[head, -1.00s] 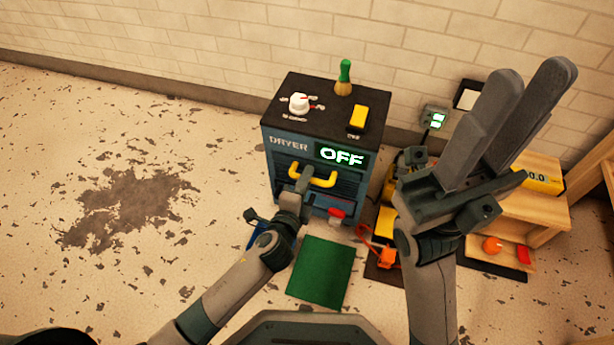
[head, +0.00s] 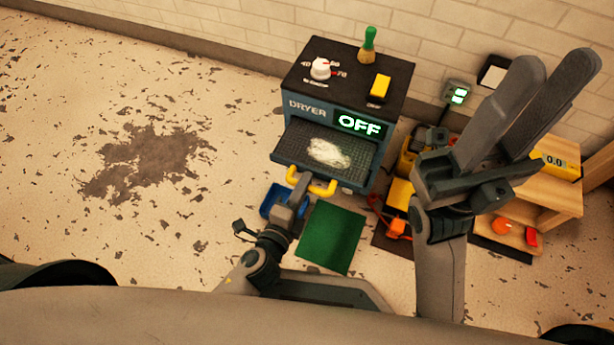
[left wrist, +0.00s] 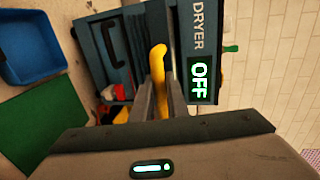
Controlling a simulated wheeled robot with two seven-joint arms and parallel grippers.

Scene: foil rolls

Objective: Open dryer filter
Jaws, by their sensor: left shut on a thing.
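The dark blue dryer (head: 308,107) stands near the wall, its display reading OFF. Its filter drawer (head: 293,148) is pulled out at the front, and a pale clump of lint (head: 328,152) lies on its dark mesh. A yellow handle (head: 323,188) is on the drawer's front edge. My left gripper (head: 302,184) is shut on this handle; in the left wrist view the yellow handle (left wrist: 157,60) sits between the two fingers (left wrist: 160,98). My right gripper (head: 556,68) is raised to the right of the dryer, its fingers apart and empty.
A blue bin (head: 272,203) and a green mat (head: 331,237) lie on the floor before the dryer. A wooden shelf (head: 562,195) and several tools stand at the right. The left floor is clear apart from a dark stain (head: 150,160).

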